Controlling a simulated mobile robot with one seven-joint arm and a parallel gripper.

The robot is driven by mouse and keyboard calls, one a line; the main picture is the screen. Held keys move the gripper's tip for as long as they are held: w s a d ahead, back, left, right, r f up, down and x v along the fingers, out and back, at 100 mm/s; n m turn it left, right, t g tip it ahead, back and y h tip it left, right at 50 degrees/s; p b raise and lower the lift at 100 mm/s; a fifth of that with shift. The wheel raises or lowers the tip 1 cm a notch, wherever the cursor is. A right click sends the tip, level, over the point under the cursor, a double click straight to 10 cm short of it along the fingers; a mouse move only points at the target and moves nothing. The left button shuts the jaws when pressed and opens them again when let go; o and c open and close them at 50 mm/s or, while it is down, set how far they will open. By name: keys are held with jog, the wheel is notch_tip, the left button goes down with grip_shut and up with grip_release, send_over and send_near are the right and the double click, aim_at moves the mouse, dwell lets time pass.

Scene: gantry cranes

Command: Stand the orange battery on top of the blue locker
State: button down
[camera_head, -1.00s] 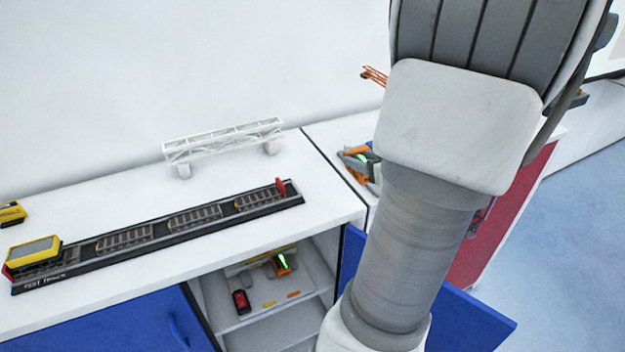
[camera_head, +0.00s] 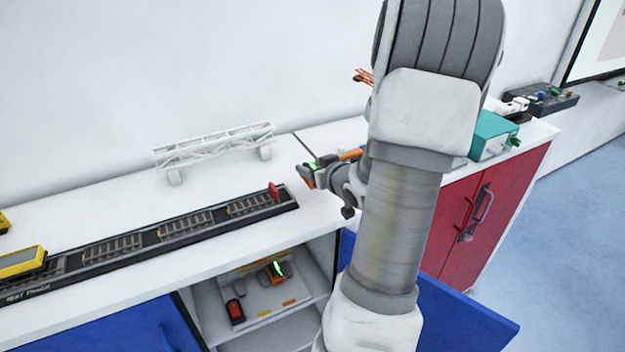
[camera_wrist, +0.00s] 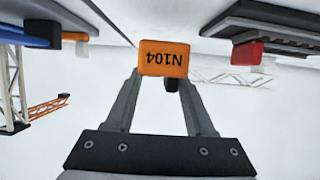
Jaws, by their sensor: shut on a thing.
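The orange battery (camera_wrist: 163,58), marked N104 and upside down in the wrist view, is between the fingertips of my gripper (camera_wrist: 161,82), which is shut on it. In the head view my gripper (camera_head: 318,173) holds the battery (camera_head: 307,177) above the right end of the blue locker's white top (camera_head: 235,211), near the seam with the red cabinet. I cannot tell the gap below the battery. The blue locker (camera_head: 125,328) has one door standing open (camera_head: 462,315) at right, partly behind my arm.
A track (camera_head: 150,242) with a red end stop (camera_head: 274,190) and a white truss bridge (camera_head: 213,146) occupy the locker top. A charger with another orange battery (camera_head: 274,274) and a red item (camera_head: 235,311) sit inside. A teal box (camera_head: 492,136) stands on the red cabinet (camera_head: 460,229).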

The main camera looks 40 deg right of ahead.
jog(key=shift+f, duration=1.7)
jog(key=shift+f, duration=0.2)
jog(key=shift+c, duration=1.3)
grip_release()
jog(key=shift+r, duration=0.1)
jog(key=shift+r, duration=0.2)
jog(key=v, duration=1.2)
jog(key=shift+s+d+f, duration=0.1)
